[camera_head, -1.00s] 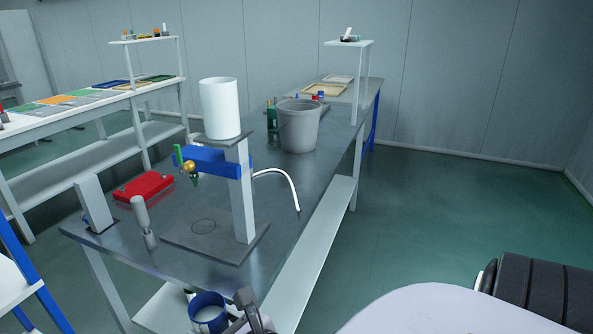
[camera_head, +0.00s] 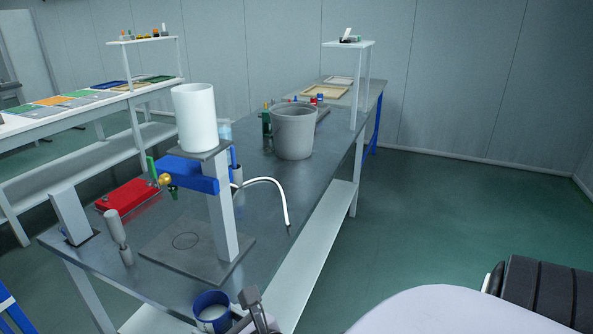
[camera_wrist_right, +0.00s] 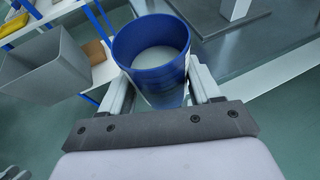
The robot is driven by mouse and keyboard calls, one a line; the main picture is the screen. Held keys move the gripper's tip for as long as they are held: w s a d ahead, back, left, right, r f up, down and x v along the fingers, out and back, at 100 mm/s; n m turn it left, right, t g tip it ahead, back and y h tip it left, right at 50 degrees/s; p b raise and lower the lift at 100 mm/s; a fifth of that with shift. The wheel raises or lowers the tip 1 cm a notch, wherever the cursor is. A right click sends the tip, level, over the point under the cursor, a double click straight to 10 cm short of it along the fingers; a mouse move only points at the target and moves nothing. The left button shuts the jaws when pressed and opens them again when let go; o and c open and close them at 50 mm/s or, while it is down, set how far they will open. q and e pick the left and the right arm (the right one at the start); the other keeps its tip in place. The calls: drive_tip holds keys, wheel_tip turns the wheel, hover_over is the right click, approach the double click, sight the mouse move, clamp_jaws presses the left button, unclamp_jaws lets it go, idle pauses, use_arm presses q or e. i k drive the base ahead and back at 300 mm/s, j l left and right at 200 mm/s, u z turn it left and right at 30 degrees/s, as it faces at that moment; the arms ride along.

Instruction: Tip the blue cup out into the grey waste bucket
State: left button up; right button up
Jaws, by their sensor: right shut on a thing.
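The blue cup (camera_head: 213,320) is at the bottom of the head view, upright, with pale content inside. It also shows in the right wrist view (camera_wrist_right: 178,72). My right gripper (camera_head: 248,300) is shut on the cup, with one finger on each side of it in the right wrist view (camera_wrist_right: 158,92). The cup is in front of the bench's near edge. The grey waste bucket (camera_head: 293,135) stands upright farther back on the bench, well beyond the cup. Its inside bottom is hidden. My left gripper is in neither view.
The metal bench (camera_head: 270,190) carries a stand with a blue block (camera_head: 190,174), a white cylinder (camera_head: 195,118) and a curved white tube (camera_head: 275,183). A red case (camera_head: 127,198) lies to the left. A grey bin (camera_wrist_right: 45,70) shows in the wrist view. Floor right of the bench is clear.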

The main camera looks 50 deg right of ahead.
sight(294, 124)
drive_tip(key=l, duration=1.1)
drive_tip(key=i+l, duration=0.15)
drive_tip(key=l, duration=2.05)
drive_tip(key=i, duration=0.05)
